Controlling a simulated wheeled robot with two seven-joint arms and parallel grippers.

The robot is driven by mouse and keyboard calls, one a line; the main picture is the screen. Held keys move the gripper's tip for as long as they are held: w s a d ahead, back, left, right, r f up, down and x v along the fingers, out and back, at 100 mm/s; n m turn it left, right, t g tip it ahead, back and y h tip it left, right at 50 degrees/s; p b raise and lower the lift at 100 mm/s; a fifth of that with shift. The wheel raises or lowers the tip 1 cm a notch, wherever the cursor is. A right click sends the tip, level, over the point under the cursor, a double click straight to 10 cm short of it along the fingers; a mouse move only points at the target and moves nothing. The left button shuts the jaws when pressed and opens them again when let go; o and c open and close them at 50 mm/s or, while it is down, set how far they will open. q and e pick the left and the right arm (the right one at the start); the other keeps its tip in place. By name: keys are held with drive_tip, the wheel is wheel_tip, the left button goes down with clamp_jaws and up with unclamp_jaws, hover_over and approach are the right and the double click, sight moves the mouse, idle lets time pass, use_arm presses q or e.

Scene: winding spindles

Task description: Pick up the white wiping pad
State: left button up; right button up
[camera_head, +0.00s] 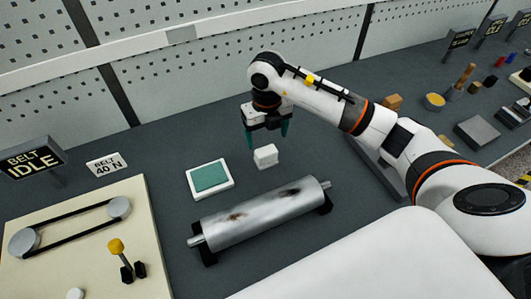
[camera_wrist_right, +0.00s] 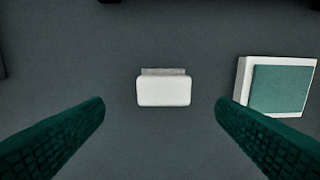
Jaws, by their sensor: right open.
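In the right wrist view the fingers of the gripper (camera_wrist_right: 161,118) stand clear of the pad on both sides. My left gripper is not in view.
A white tray with a green pad (camera_head: 210,178) lies left of the wiping pad. A stained metal roller (camera_head: 260,212) rests on black supports in front. A belt board (camera_head: 80,238) stands at left, and several small items and blocks (camera_head: 478,132) at right. A perforated wall runs behind.

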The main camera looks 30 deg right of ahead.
sight(266, 151)
wheel_tip(266, 151, down, 3)
drive_tip(key=shift+a+r, duration=0.1)
drive_tip(key=shift+r, duration=0.1)
drive_tip(key=shift+s+f+p, duration=0.1)
drive_tip(key=shift+f+p, duration=0.25)
drive_tip(key=shift+p, duration=0.15)
wheel_tip(266, 151, down, 4)
drive_tip(key=shift+s+a+r+p, duration=0.15)
drive_tip(key=shift+r+p, duration=0.05)
drive_tip(key=shift+p, duration=0.45)
drive_tip(key=shift+f, duration=0.4)
drive_tip(key=shift+c, duration=0.2)
